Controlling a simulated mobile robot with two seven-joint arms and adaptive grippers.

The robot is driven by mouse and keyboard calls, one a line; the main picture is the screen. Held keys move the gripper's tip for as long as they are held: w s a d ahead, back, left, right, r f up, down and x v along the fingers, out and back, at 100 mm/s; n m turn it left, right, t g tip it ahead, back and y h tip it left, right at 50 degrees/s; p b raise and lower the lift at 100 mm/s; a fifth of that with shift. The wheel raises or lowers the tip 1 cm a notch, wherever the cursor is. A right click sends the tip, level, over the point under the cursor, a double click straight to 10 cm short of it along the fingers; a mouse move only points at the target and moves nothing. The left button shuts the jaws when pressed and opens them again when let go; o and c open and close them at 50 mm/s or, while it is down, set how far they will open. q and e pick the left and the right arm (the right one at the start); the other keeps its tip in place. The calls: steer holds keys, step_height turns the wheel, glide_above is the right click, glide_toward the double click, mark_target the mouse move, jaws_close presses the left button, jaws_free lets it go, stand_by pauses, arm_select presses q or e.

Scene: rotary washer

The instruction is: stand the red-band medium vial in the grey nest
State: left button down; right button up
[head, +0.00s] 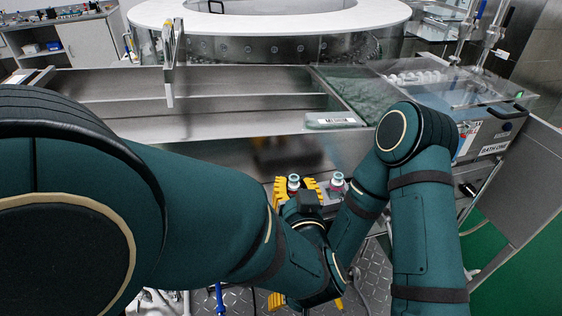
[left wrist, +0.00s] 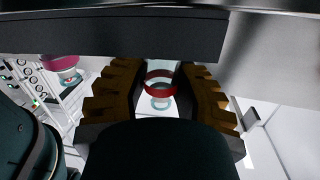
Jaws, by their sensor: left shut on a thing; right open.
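My left gripper (head: 297,188) is shut on a clear vial with a red band, which shows between the ribbed yellow fingers in the left wrist view (left wrist: 160,86). In the head view the vial's teal cap (head: 293,178) shows between the fingers. A second vial (head: 337,183) with a pink-magenta band stands just right of the gripper; it also shows at the left of the left wrist view (left wrist: 62,66). My right gripper (head: 307,302) is open, lower in the head view and mostly hidden behind my left arm. I cannot make out the grey nest.
A steel washer trough (head: 200,105) lies beyond the gripper, with a round white-rimmed tank (head: 270,18) behind it. A bath unit (head: 490,130) labelled "BATH ONE" stands at the right. Diamond-plate floor (head: 375,275) shows below. My arms cover much of the foreground.

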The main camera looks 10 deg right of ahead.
arm_select(q)
steer(key=shift+f+b, duration=0.3)
steer(key=shift+f, duration=0.5)
stand_by(0.6)
steer(key=c, duration=0.7)
jaws_free()
steer(key=shift+s, duration=0.2)
steer(key=shift+s, duration=0.25)
steer(key=s, duration=0.3)
steer(key=s+a, duration=0.1)
steer(key=s, duration=0.3)
steer(key=s+r, duration=0.1)
steer(key=s, duration=0.3)
steer(key=shift+a, duration=0.2)
